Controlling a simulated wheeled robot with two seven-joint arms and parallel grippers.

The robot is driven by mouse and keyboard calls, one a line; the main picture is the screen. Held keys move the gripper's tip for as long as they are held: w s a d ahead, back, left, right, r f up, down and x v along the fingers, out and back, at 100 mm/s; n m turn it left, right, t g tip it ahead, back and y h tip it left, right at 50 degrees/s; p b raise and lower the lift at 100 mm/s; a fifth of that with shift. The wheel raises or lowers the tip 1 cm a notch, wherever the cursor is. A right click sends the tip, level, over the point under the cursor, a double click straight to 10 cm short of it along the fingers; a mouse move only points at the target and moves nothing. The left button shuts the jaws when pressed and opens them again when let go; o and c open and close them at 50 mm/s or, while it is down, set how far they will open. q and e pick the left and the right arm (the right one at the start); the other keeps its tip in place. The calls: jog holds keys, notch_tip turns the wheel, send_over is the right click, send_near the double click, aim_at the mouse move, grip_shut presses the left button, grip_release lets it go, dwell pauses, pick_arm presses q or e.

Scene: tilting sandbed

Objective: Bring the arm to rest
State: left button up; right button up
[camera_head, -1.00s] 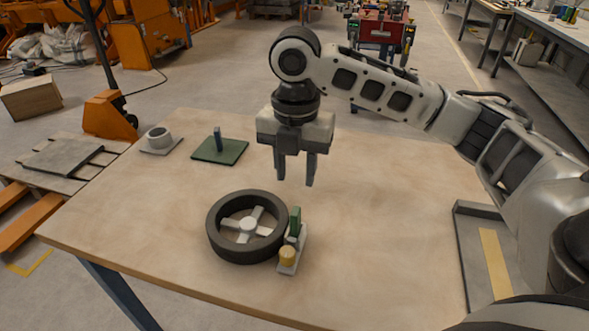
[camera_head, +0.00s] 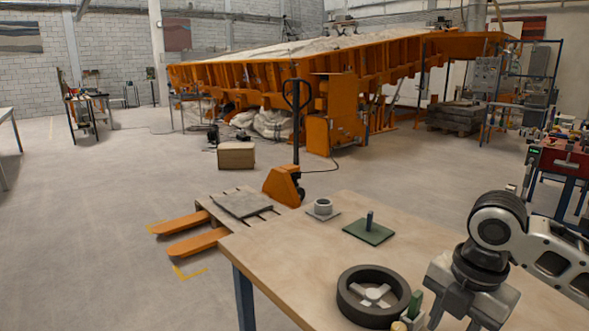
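My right arm comes in from the right edge in the head view, above the right part of the wooden table (camera_head: 290,250). Its gripper points down, but its fingers are cut off by the bottom edge of the picture, so I cannot see how they stand. A black wheel (camera_head: 347,303) with a light spoked hub lies on the table to the left of the gripper. A small part with a green block (camera_head: 415,304) stands between wheel and gripper. My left arm is not in view.
An orange pallet jack (camera_head: 284,186) and a cardboard box (camera_head: 236,155) stand on the floor beyond. The large orange sandbed (camera_head: 262,73) is behind. Open floor lies left.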

jog(key=a+f+m+t+y, duration=0.45)
jog(key=a+f+m, duration=0.35)
jog(key=a+f, duration=0.65)
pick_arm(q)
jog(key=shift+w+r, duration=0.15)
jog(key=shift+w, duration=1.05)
pick_arm(e)
jog(key=s+d+f+m+t+h, duration=0.2)
jog(key=s+d+f+m+t, duration=0.3)
jog(key=s+f+m, duration=0.4)
jog(key=s+m, duration=0.2)
jog(key=m, duration=0.3)
jog(key=shift+s+d+m, duration=0.25)
jog(key=shift+s+m, duration=0.05)
